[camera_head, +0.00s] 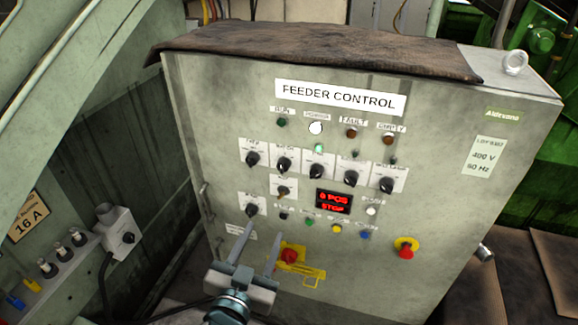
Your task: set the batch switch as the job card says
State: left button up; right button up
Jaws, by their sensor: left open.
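The feeder control panel (330,110) fills the middle of the view. It carries a row of black rotary knobs (284,164), with one smaller knob (284,191) and another black knob (252,209) below. Their labels are too small to read surely, so I cannot tell which is the batch switch. No job card can be made out. A red-lit display (334,202) seems to read "6 POS" and "STOP". My left gripper (264,230) is open and empty, its fingers pointing up the panel below the lower-left knob. My right gripper is out of view.
A red rotary handle (289,256) on a yellow plate sits just right of my left gripper. A red emergency stop (406,246) is at lower right. Several small buttons (337,228) lie below the display. A dark cloth (320,47) covers the cabinet top.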

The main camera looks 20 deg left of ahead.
pick_arm(q)
jog(key=shift+t, duration=0.4)
jog(key=r, duration=0.3)
jog(key=s+r, duration=0.1)
jog(key=r, duration=0.1)
jog(key=shift+a, duration=0.15)
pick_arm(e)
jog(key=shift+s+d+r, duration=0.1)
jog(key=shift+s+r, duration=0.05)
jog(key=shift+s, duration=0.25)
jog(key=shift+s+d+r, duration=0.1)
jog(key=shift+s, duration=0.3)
pick_arm(q)
jog(key=shift+w, duration=0.15)
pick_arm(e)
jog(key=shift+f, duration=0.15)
pick_arm(q)
jog(key=p, duration=0.2)
send_near(282, 169)
jog(key=w, duration=0.6)
jog(key=shift+w+r, duration=0.1)
jog(key=shift+w, duration=1.05)
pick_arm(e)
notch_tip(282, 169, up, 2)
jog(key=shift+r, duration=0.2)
pick_arm(q)
jog(key=shift+c, duration=0.6)
jog(key=c, duration=0.9)
